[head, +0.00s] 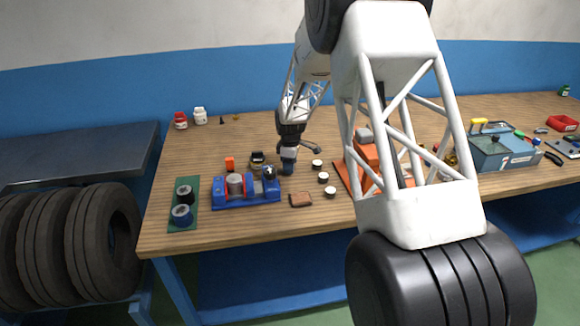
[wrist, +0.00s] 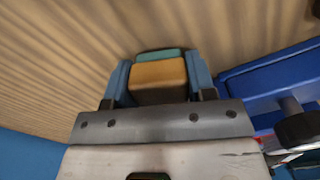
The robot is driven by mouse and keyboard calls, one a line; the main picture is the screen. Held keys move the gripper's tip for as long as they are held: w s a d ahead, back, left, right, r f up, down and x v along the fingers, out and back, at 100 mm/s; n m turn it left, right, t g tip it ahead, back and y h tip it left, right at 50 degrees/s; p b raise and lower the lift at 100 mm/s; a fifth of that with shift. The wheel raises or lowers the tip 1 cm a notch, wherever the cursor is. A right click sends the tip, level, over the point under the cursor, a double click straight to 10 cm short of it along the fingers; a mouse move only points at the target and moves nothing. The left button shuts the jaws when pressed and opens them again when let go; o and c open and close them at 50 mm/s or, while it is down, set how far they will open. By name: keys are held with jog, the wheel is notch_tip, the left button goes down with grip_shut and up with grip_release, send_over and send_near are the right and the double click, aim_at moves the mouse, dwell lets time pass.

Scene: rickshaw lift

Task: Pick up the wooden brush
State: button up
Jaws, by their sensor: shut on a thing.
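My gripper (head: 288,163) points down over the workbench, behind the front edge and beside the blue vise. In the wrist view its two blue fingers (wrist: 158,84) are shut on a tan wooden block with a teal strip along its far side, which looks like the wooden brush (wrist: 158,74). The fingers press on its left and right sides. In the head view the gripper mostly hides the held piece, so I cannot tell whether it touches the table.
The blue vise (head: 246,197) stands close to the left, also seen in the wrist view (wrist: 265,75). A small brown block (head: 300,199) lies at the front. Several white-topped round pieces (head: 323,177) and an orange object (head: 362,158) are to the right.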

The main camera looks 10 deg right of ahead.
jog(key=shift+r, duration=0.55)
jog(key=shift+s+r, duration=0.25)
jog(key=shift+r, duration=0.55)
jog(key=s, duration=0.5)
jog(key=s+r, duration=0.1)
jog(key=s, duration=0.9)
jog(key=shift+s+r, duration=0.15)
jog(key=shift+s, duration=0.1)
